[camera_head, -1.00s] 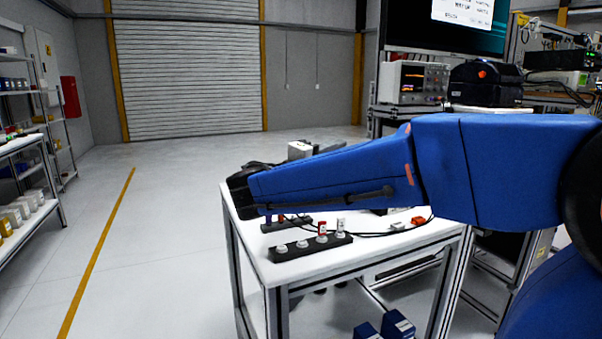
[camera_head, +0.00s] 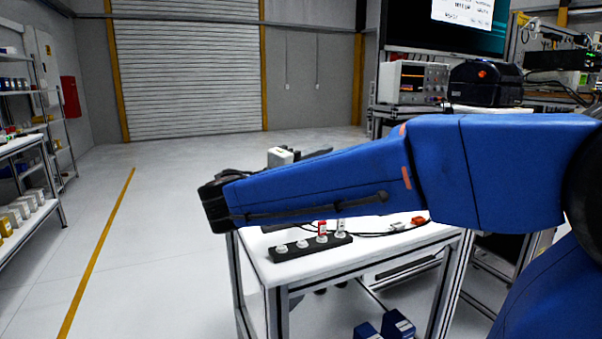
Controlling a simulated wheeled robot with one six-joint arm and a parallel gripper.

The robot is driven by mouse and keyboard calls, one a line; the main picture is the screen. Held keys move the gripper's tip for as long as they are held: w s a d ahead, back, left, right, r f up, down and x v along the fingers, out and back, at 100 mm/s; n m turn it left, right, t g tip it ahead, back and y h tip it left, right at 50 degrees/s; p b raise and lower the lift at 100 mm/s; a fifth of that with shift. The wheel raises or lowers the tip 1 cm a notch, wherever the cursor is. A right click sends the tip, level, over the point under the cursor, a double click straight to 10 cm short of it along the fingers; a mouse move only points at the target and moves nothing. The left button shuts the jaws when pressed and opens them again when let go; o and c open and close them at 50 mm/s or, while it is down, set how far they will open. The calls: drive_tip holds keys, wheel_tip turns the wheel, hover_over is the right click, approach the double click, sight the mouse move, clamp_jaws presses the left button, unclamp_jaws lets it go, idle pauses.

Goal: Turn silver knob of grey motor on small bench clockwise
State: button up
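The small bench (camera_head: 372,252) has a white top and a metal frame, and it stands below and behind my blue arm. A light grey box-shaped thing (camera_head: 280,157) with a darker part to its right shows above the arm at the back of the bench. I cannot tell whether it is the grey motor. No silver knob can be made out. My arm stretches leftward across the bench and hides much of its top. The black joint at the arm's left end shows past the bench's left edge. My gripper does not show.
A black strip (camera_head: 292,251) with several white round pieces lies on the bench's front left, with a small red piece (camera_head: 322,229) on it. An orange-red connector (camera_head: 418,220) and cables lie at the right. An oscilloscope (camera_head: 412,82) stands behind. The floor at left is clear.

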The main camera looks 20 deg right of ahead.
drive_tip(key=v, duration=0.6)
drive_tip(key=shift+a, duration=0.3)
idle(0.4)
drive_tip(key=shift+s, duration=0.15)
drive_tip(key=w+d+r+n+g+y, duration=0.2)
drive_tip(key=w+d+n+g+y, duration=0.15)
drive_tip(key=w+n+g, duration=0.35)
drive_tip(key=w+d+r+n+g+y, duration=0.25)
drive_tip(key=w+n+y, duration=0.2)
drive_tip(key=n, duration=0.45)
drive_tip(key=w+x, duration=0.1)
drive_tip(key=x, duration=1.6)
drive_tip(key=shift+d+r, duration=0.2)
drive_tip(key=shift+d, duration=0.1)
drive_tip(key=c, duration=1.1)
